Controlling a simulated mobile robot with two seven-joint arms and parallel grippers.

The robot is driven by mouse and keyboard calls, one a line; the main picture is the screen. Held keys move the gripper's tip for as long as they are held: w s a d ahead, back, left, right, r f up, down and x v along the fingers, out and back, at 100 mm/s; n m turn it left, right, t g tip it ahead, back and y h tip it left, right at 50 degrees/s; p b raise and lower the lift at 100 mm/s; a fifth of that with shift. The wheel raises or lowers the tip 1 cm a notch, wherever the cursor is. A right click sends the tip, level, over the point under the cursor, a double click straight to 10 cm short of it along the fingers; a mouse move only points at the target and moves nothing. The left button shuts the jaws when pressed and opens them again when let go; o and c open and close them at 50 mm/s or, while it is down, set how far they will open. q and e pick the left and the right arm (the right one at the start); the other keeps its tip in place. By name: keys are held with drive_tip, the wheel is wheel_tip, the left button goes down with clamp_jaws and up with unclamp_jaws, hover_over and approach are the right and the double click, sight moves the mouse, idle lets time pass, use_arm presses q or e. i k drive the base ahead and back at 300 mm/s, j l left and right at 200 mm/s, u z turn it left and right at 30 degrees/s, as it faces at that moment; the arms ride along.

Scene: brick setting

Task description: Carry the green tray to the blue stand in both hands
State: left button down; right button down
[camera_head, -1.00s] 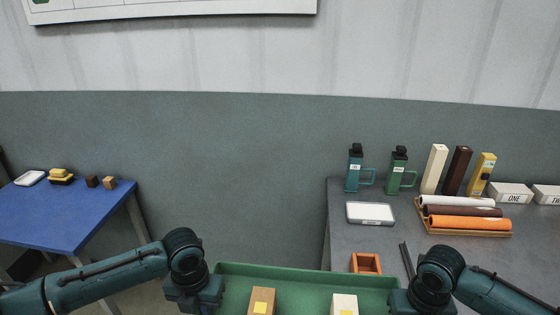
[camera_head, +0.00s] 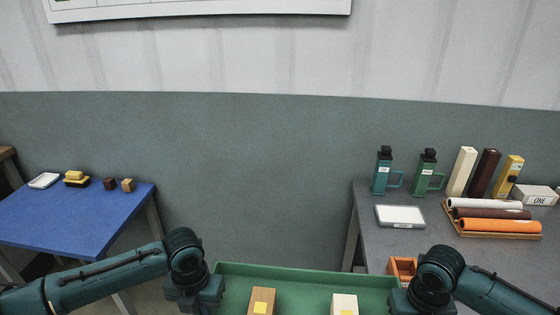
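The green tray (camera_head: 305,276) is at the bottom centre, its near part cut off by the picture edge.
A grey table (camera_head: 372,239) at the right holds bottles, upright blocks, rolls (camera_head: 495,226) on a wooden rack, a white tray (camera_head: 400,216) and an orange box (camera_head: 402,267) close to my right arm. A plain wall is behind. The blue stand's front top is clear.

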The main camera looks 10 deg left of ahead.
sight(50, 217)
drive_tip(key=i+j, duration=0.1)
drive_tip(key=j, duration=0.5)
drive_tip(key=i+j, duration=0.1)
drive_tip(key=j, duration=1.1)
drive_tip(key=i+j, duration=0.15)
drive_tip(key=j, duration=0.4)
drive_tip(key=i+j, duration=0.1)
drive_tip(key=j, duration=0.5)
drive_tip(key=i+j, duration=0.1)
drive_tip(key=j, duration=0.5)
drive_tip(key=i+j, duration=0.1)
drive_tip(key=j, duration=0.5)
